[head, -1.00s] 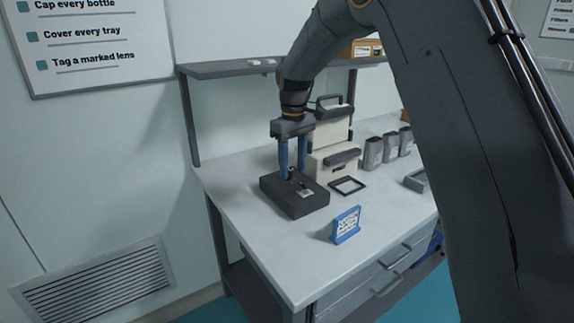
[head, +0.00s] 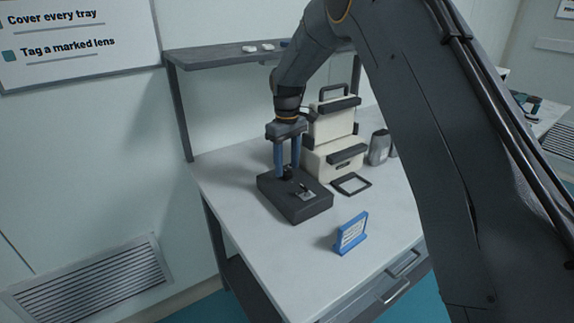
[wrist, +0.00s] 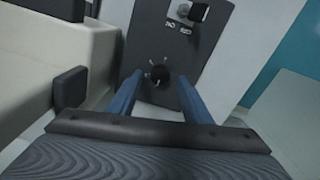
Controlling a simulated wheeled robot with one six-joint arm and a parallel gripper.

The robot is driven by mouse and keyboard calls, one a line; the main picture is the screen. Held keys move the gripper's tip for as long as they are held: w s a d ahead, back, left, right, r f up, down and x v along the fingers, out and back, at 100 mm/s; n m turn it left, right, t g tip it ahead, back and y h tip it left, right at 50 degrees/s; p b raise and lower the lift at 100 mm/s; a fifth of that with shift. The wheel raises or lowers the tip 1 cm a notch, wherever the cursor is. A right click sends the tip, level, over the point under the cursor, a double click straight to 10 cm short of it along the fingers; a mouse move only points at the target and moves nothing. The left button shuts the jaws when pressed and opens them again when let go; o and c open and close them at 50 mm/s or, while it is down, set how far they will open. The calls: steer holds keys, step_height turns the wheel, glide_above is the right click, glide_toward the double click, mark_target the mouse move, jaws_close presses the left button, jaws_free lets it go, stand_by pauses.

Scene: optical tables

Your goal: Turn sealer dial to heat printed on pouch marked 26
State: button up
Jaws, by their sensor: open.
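A dark box (head: 290,208) lies on the near left of the pale table. In the wrist view its dark panel (wrist: 150,25) carries a round black dial (wrist: 158,74) with pale ticks around it. My gripper (head: 288,173) points down over the box's back part. In the wrist view its blue fingers (wrist: 160,82) are open, one on each side of the dial, with gaps visible. Whether the fingertips touch the dial is unclear.
A beige machine with black handles (head: 333,125) stands behind the box. A black-framed flat piece (head: 334,187) lies in front of it. A blue stand with a printed card (head: 351,235) is at the front. A shelf (head: 220,63) runs above the back. The table's front left is clear.

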steer(key=shift+f, duration=0.85)
steer(key=c, duration=1.1)
steer(key=shift+o, duration=0.2)
steer(key=shift+m, duration=0.3)
steer(key=m+b, duration=0.1)
steer(key=m, duration=0.4)
steer(key=shift+m, duration=0.3)
steer(key=m, duration=0.5)
steer(key=shift+r, duration=0.1)
steer(key=shift+m, duration=0.4)
steer(key=o, duration=1.1)
steer(key=shift+c, duration=0.2)
